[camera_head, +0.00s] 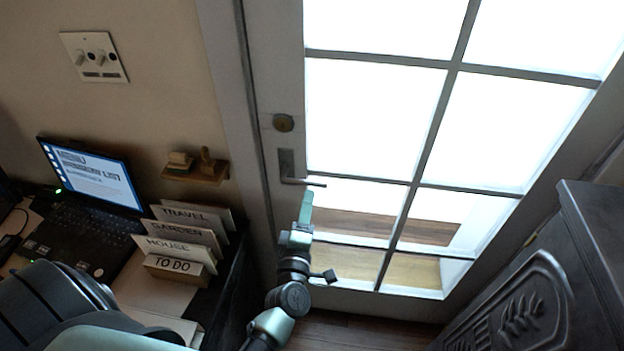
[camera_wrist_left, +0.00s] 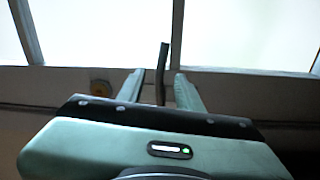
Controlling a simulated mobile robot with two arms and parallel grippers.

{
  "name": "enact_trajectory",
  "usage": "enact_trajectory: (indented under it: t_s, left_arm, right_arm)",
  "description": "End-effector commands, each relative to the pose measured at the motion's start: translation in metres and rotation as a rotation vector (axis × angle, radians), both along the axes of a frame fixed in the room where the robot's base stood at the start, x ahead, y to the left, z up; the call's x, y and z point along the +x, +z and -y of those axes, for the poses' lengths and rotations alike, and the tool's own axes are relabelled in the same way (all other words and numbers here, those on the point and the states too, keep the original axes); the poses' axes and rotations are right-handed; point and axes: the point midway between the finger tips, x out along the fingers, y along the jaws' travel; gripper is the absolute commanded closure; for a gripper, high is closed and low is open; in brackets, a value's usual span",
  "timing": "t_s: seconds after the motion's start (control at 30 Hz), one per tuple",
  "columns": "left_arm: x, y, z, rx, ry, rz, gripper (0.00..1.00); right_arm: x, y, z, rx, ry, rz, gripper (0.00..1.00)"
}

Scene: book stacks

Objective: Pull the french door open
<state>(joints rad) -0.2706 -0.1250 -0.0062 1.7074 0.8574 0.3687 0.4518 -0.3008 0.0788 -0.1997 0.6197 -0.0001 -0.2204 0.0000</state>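The french door (camera_head: 259,75) has a grey frame with bright glass panes and looks shut. Its dark lever handle (camera_head: 288,168) is on the left stile, below a round brass lock (camera_head: 284,122). My left gripper (camera_head: 307,200) is at the handle, just below the lever's free end in the head view. In the left wrist view, my left gripper (camera_wrist_left: 160,86) has its two fingers apart, with the lever handle (camera_wrist_left: 162,68) showing between them and gaps on both sides. I cannot tell how deep the lever sits between the fingers. My right gripper is in neither view.
A desk with a laptop (camera_head: 95,178) and a labelled letter sorter (camera_head: 178,268) stands left of the door. A small wall shelf (camera_head: 196,172) is above it. A dark carved cabinet (camera_head: 530,290) stands at the right. Some dark floor (camera_head: 360,330) shows before the door.

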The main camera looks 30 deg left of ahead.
Motion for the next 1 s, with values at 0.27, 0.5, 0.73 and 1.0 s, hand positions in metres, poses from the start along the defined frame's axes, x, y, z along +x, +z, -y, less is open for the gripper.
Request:
enact_trajectory:
  t_s: [0.27,0.5,0.73,1.0]
  left_arm:
    - [0.040,0.003,-0.012,0.001,0.000,0.002,0.64]
    - [0.066,0.004,-0.021,0.003,-0.002,-0.001,0.64]
    - [0.071,0.005,-0.022,0.003,-0.003,-0.002,0.64]
    - [0.071,0.004,-0.022,0.004,-0.003,-0.003,1.00]
  right_arm:
    - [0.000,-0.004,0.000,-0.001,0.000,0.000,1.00]
    - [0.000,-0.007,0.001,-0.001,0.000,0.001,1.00]
    - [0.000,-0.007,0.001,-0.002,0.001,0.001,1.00]
    - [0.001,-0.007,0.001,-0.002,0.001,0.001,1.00]
